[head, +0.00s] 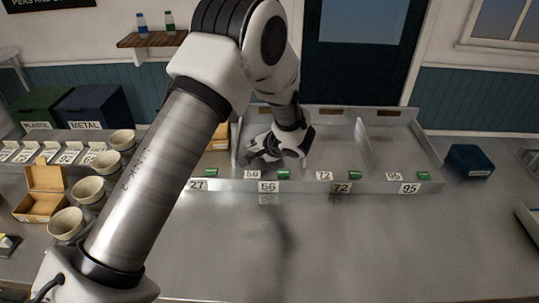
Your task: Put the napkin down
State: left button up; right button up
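My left arm crosses the view from the lower left. My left gripper (257,154) is dark and sits low over a compartment of the metal divided tray (303,187), behind the label reading 56 (268,187). Its fingers point left and down, and I cannot tell whether they are open or shut. I cannot make out a napkin; anything in or under the fingers is hidden or too dark to tell. My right gripper is not in view.
Several bowls (66,224) and an open cardboard box (40,206) stand at left, near green (40,106) and blue (92,106) bins. A dark blue box (469,159) is at right. The tray's right compartments look empty. The front counter (380,245) is clear.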

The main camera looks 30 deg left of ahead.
pick_arm(q)
jog(key=p+v, duration=0.2)
jog(key=v, duration=0.5)
jog(key=shift+r, duration=0.2)
jog(key=shift+s+d+r, duration=0.1)
jog(key=shift+s+d, duration=0.05)
jog(key=shift+d, duration=0.15)
notch_tip(320, 180, up, 8)
jog(key=d+p, duration=0.2)
jog(key=p, duration=0.2)
jog(key=shift+s+p, duration=0.35)
jog(key=shift+s, duration=0.05)
